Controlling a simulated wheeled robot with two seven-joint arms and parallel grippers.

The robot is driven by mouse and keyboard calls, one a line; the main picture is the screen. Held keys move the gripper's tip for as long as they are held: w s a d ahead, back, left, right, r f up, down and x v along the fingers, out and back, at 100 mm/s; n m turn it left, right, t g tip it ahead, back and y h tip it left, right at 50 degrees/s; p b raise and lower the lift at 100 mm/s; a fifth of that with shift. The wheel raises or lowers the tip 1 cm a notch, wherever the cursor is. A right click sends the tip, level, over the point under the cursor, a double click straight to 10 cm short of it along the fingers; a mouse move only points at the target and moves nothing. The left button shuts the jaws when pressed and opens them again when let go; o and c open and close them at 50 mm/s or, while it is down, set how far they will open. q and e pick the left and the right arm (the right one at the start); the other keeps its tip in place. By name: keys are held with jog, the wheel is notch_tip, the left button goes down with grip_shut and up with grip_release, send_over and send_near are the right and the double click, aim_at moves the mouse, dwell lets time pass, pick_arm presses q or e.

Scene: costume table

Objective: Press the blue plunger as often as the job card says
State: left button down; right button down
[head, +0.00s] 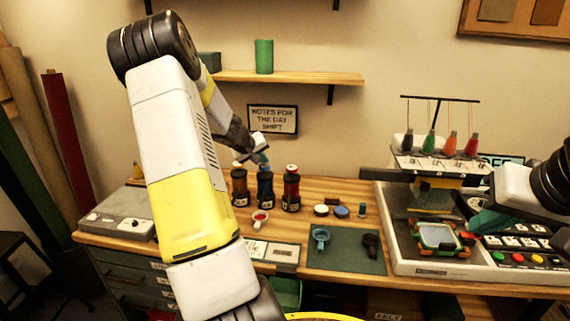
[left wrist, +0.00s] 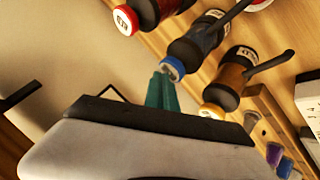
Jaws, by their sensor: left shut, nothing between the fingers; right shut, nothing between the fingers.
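The blue bottle (head: 265,190) stands between an amber bottle (head: 240,190) and a red bottle (head: 291,191) on the wooden table. Its blue plunger (left wrist: 172,69) shows in the left wrist view, with a pale top. My left gripper (head: 263,157) is shut and empty, its teal fingertips (left wrist: 163,82) right at the plunger's top. I cannot tell whether they touch it. My right gripper (head: 487,222) is shut and empty over the machine at the right. A pale card (head: 256,247), partly hidden by my left arm, lies at the table's front; its writing is not fully readable.
A dark green mat (head: 345,262) holds a blue ring-like item (head: 320,238) and a dark item (head: 371,243). An embroidery machine (head: 435,268) with thread cones fills the right. A grey box (head: 118,215) stands at left. A shelf (head: 290,77) hangs above.

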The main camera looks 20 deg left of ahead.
aim_at(263, 166)
pick_arm(q)
jog(key=shift+f, duration=0.7)
dwell(0.6)
jog(key=shift+r, duration=1.25)
jog(key=shift+r, duration=2.5)
jog(key=shift+d, duration=0.1)
